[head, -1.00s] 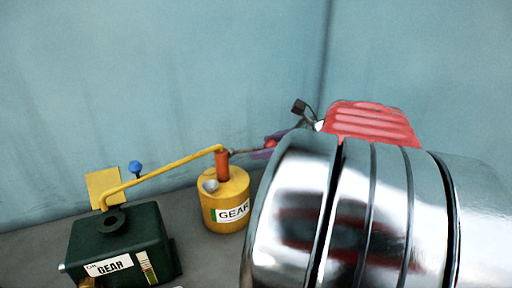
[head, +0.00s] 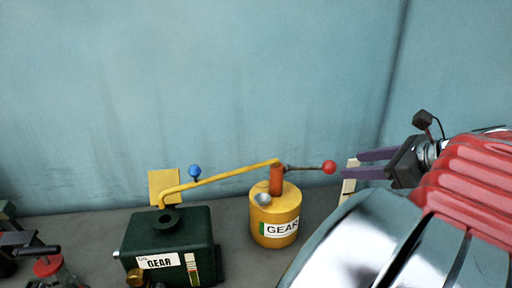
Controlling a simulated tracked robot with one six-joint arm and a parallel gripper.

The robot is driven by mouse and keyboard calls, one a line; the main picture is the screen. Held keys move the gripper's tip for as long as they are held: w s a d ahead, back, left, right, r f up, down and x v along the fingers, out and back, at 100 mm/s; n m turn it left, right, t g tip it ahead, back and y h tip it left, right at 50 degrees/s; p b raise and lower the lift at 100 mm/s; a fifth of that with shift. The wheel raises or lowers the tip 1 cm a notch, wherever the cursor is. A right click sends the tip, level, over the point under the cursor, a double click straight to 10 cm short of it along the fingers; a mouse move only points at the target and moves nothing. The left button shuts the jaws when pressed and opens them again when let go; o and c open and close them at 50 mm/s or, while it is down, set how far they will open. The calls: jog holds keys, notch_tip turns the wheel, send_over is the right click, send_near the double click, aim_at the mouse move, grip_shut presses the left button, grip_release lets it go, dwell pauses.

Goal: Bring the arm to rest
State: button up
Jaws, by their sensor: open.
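My gripper (head: 350,164) is at the right in the head view, its two purple fingers apart and pointing left. It is empty.
A dark green box labelled GEAR (head: 170,243) stands left of the can, with a yellow spout pipe (head: 225,174) above it. A red-topped jar (head: 48,267) is at the lower left. A pale upright piece (head: 349,185) is behind the fingers.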

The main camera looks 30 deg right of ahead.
dwell(0.5)
jog(key=w+a+f+n+g+y, duration=0.3)
jog(key=w+a+f+n+y, duration=0.1)
jog(key=w+a+n, duration=0.85)
jog(key=s+a+f+n+g+h, duration=0.1)
jog(key=s+a+f+n, duration=0.2)
jog(key=a+n, duration=0.3)
jog(key=s+a+f+n+g+h, duration=0.1)
jog(key=s+a+f+n+h, duration=0.1)
jog(key=s+a+f+n, duration=0.2)
jog(key=s+a+f+n+g+h, duration=0.1)
jog(key=s+a+f+n, duration=0.2)
jog(key=a+n, duration=0.7)
jog(key=s+a, duration=0.2)
jog(key=shift+a+f+h, duration=0.3)
jog(key=shift+c, duration=0.7)
dwell(2.5)
